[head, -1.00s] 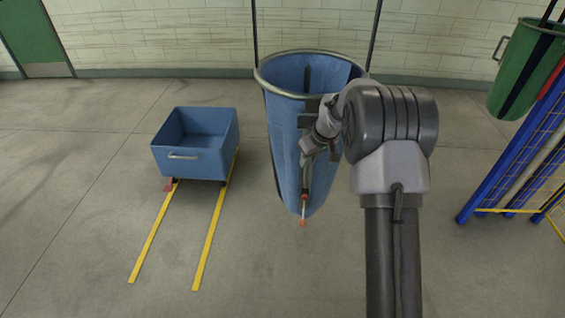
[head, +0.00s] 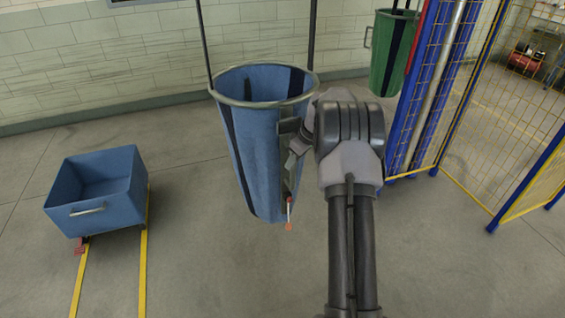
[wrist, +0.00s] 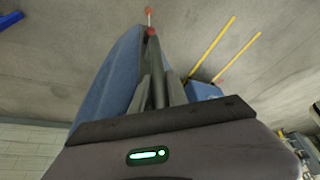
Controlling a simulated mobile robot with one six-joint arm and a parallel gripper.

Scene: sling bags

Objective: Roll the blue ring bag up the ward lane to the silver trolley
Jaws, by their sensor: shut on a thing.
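The blue ring bag (head: 252,150) hangs upright from dark straps in the head view, with a grey metal ring round its open top and dark vertical stripes. My gripper (head: 290,178) is at the bag's right side, partly hidden by my wrist. In the wrist view, my gripper (wrist: 159,85) is shut on a dark strip along the side of the bag (wrist: 108,78). A thin piece with red and orange ends sticks out beyond the fingers. I see no silver trolley.
A blue tub cart (head: 75,208) stands at left by two yellow floor lines (head: 143,270). A green bag (head: 390,60) hangs at the back right, beside blue posts and a yellow mesh fence (head: 510,130). A pale wall (head: 90,70) is behind. Floor in front is clear.

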